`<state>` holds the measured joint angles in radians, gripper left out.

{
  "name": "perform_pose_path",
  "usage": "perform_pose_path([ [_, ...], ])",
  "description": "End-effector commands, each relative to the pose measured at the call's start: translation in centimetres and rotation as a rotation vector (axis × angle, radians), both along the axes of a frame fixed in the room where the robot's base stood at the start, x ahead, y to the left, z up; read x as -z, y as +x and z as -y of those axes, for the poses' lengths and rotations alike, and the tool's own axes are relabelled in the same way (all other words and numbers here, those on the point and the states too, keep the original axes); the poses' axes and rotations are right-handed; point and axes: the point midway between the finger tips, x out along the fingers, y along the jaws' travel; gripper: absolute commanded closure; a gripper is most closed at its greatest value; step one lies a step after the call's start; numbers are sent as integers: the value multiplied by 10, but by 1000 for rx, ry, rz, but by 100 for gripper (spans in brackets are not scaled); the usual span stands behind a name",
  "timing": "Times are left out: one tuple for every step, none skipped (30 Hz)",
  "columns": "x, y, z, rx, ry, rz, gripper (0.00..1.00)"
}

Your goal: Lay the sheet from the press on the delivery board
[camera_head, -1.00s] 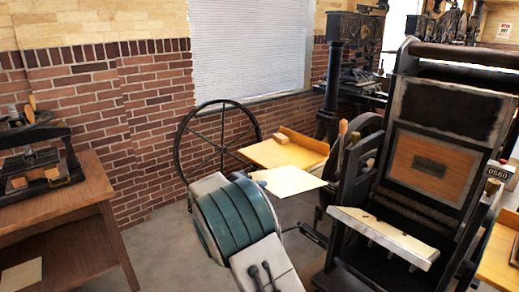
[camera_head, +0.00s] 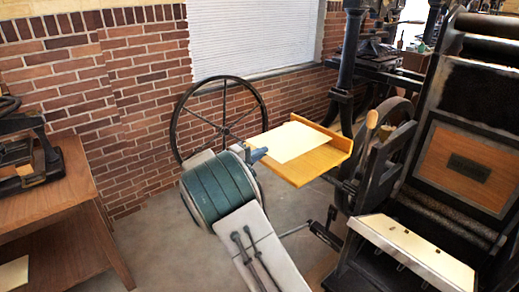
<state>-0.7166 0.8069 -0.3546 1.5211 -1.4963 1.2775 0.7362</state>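The sheet (camera_head: 298,142) is a pale cream rectangle, flat and level, over the wooden delivery board (camera_head: 318,168). The board has a raised rail along its right side. The sheet covers much of the board's left and middle; I cannot tell whether it touches the board or hangs just above it. My gripper (camera_head: 260,154) is at the sheet's near left edge and appears shut on it, though the fingertips are small and partly hidden by my arm. The press (camera_head: 465,160) stands at the right, with a dark frame and a wooden panel.
A large spoked wheel (camera_head: 222,118) stands behind my arm, before the brick wall. A wooden table (camera_head: 75,205) with a small device is at the left. The press's pale metal ledge (camera_head: 415,250) juts out at the lower right. Bare floor shows between table and arm.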

Motion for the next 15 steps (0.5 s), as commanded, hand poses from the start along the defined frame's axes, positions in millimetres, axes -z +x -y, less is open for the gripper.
perform_pose_path([
  [3,0,1,2,-1,-2,100],
  [5,0,1,2,-1,-2,100],
  [7,0,1,2,-1,-2,100],
  [10,0,1,2,-1,-2,100],
  [12,0,1,2,-1,-2,100],
  [15,0,1,1,-1,-2,100],
  [18,0,1,1,-1,-2,100],
  [21,0,0,0,-1,-2,100],
  [24,0,0,0,-1,-2,100],
  [28,0,0,0,-1,-2,100],
  [31,0,0,-1,-1,-2,100],
  [35,0,0,-1,-2,-2,100],
  [38,0,-1,-1,-2,-2,100],
  [41,0,-1,-1,-2,-2,100],
  [45,0,-1,-2,-1,-2,100],
])
